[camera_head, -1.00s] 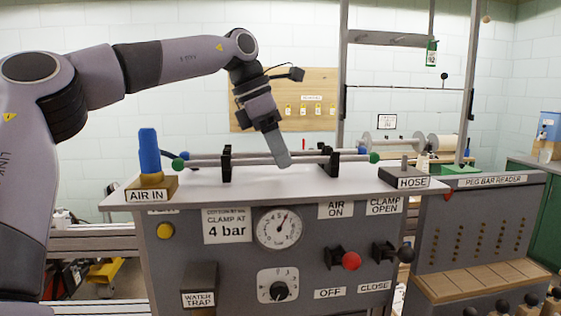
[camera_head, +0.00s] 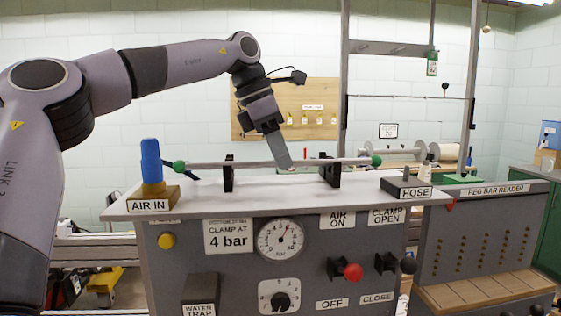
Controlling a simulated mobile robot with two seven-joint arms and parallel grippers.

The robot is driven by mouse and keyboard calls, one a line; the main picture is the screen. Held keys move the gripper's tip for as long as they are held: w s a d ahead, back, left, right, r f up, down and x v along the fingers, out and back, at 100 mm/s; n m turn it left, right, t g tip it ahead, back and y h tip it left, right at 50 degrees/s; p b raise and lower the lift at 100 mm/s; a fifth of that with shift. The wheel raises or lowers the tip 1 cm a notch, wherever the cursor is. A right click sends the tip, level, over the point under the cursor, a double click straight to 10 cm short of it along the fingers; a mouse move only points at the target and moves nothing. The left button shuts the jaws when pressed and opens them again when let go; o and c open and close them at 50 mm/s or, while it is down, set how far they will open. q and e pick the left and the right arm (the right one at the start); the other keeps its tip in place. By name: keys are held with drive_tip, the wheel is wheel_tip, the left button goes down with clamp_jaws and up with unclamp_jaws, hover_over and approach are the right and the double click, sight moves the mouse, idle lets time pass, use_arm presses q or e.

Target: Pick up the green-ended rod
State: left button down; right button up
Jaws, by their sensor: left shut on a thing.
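The green-ended rod (camera_head: 205,165) is a long thin grey bar with a green ball at each end. It lies across the view at the upper part of two black notched holders, the left one (camera_head: 228,176) and the right one (camera_head: 330,173). The fingers hide that part of the rod. I cannot tell whether the rod still touches the holders. My right gripper is not in view.
A blue-topped AIR IN fitting (camera_head: 151,165) stands left of the rod and a HOSE block (camera_head: 406,188) stands to its right. The white bench top (camera_head: 285,200) is clear in front. Below are a gauge (camera_head: 280,239) and a red-knobbed lever (camera_head: 352,271).

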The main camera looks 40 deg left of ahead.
use_arm(q)
wheel_tip(320, 180, up, 8)
drive_tip(key=shift+r, duration=0.1)
drive_tip(key=shift+d+r, duration=0.1)
idle(0.3)
